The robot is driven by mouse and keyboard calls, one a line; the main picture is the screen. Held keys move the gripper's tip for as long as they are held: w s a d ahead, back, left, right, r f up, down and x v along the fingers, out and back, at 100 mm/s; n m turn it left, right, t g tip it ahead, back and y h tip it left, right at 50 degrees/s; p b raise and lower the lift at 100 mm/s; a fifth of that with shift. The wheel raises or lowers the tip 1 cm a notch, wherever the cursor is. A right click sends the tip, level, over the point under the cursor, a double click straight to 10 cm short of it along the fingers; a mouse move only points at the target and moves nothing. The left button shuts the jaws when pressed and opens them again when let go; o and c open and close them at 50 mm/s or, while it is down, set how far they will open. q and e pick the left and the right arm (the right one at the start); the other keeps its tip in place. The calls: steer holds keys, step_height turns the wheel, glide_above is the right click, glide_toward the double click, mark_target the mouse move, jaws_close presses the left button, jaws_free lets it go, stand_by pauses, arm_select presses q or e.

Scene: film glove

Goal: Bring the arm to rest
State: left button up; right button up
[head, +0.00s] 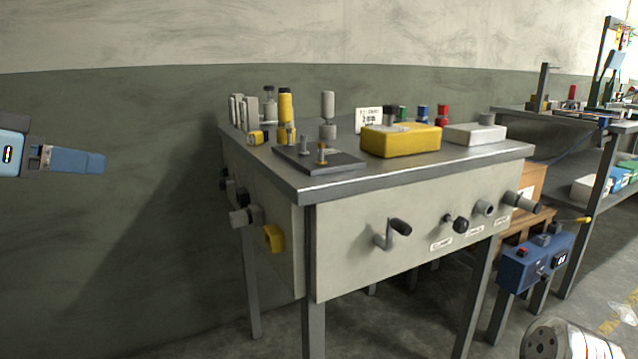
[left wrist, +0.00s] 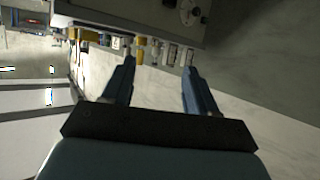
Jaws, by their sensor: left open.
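My left gripper (head: 80,160) comes in at the left edge of the head view, in front of the dark green wall and well to the left of the workbench (head: 400,222). In the left wrist view its two blue fingers (left wrist: 156,85) stand apart with nothing between them. The bench and its small items show beyond the fingertips, with clear space between. My right gripper does not show as a gripper in either view; a rounded metallic part sits at the bottom right of the head view.
The bench carries a yellow box (head: 400,140), a grey box (head: 475,133), a dark plate (head: 318,160) with posts and a yellow bottle (head: 286,108). A crank handle (head: 393,233) and knobs stick out of its front. A blue control box (head: 537,262) stands at right. The space left of the bench is free.

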arm_select(q)
steer(key=w+d+f+n+g+y+p, duration=0.1)
steer(key=w+d+f+g, duration=0.15)
steer(key=w+f, duration=0.6)
steer(key=w+d+f+n+g, duration=0.1)
steer(key=w+d+f+n, duration=0.15)
steer(key=w+f, duration=0.65)
steer(key=s+d+f+g+p, duration=0.1)
steer(key=d+f, duration=0.2)
steer(key=f, duration=0.9)
steer(key=d+f+g, duration=0.2)
steer(key=d+f, duration=0.1)
steer(key=f, duration=0.8)
steer(key=s+d+f+n+g+y+p, duration=0.1)
steer(key=s+d+f, duration=0.15)
steer(key=f, duration=0.35)
steer(key=s+d+f+n+g, duration=0.1)
steer(key=s+d+f, duration=0.15)
steer(key=f, duration=0.45)
steer(key=s+d+f+g, duration=0.1)
steer(key=s+d+f, duration=0.3)
steer(key=s+f, duration=0.3)
steer(key=s+d+f+g+p, duration=0.1)
steer(key=s+d+f, duration=0.3)
steer(key=s, duration=0.9)
step_height(320, 180, down, 4)
steer(key=shift+d+r+n+g+h, duration=0.1)
steer(key=shift+d+n+g+h, duration=0.3)
steer(key=shift+g, duration=0.15)
